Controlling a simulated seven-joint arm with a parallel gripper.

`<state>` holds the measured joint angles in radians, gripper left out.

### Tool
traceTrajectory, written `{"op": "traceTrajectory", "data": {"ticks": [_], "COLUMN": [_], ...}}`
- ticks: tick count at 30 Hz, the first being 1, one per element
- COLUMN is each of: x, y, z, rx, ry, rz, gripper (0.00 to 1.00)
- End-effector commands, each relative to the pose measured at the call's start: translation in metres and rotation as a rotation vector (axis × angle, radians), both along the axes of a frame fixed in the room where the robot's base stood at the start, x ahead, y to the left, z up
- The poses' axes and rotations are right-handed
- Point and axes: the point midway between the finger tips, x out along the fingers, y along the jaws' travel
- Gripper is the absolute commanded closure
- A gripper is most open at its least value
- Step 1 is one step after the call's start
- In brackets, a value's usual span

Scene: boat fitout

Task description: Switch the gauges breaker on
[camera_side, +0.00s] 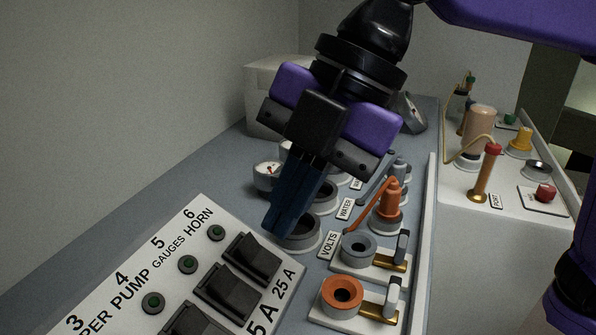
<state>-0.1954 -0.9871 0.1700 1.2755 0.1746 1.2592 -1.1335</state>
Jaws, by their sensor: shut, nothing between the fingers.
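The white breaker panel (100,303) lies at the lower left. The black gauges breaker (228,291) is in the row numbered 5, between the horn breaker (252,258) and the pump breaker (188,321), which the frame edge cuts. The gauges lamp (187,264) is dark green and looks unlit, like the lamps beside it. I cannot tell which way the gauges rocker is tipped. My gripper (281,229) is shut and empty, its dark blue fingers pointing down, beyond the panel's upper right corner and apart from the gauges breaker in the picture.
Round sockets stand right of the panel, including a grey one (358,248) and an orange one (342,294) with levers beside them. An orange plug (388,206) stands behind. A white raised edge (426,230) borders the bench. A white counter (480,190) with several fittings lies beyond.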

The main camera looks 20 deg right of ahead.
Motion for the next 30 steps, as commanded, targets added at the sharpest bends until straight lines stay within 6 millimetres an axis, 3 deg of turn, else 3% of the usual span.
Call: {"op": "traceTrajectory", "data": {"ticks": [6, 12, 30], "x": [0.000, 0.014, 0.024], "y": [0.019, 0.035, 0.046], "z": [-0.039, -0.058, -0.067], "rx": [-0.006, -0.001, 0.001], "ry": [0.002, 0.000, -0.001], "rz": [0.000, -0.003, 0.000], "gripper": [1.00, 1.00, 1.00]}}
